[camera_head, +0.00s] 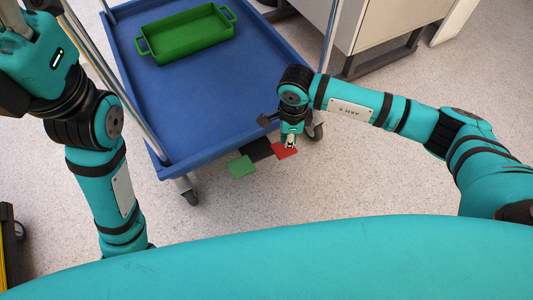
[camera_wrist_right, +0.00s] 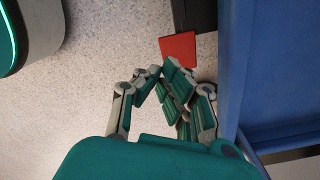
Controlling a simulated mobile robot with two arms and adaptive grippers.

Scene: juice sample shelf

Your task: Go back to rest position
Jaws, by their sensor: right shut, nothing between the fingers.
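My right gripper (camera_head: 290,141) is shut and empty, hanging at the right front corner of the blue cart. In the right wrist view its fingers (camera_wrist_right: 167,76) are closed together, beside the cart's blue side. A flat red square (camera_head: 285,151) shows just below and behind the fingertips in the head view; it also shows in the right wrist view (camera_wrist_right: 178,48). I cannot tell whether the fingers touch it. My left arm rises at the left of the head view and runs out at the top left; its gripper does not show.
The blue cart (camera_head: 185,110) bears an empty green tray (camera_head: 188,35) with two handles. A green square (camera_head: 241,167) and a black piece (camera_head: 258,149) sit at the cart's front edge beside the red square. A grey cabinet (camera_head: 385,22) stands at upper right. Speckled floor (camera_head: 330,180) is clear.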

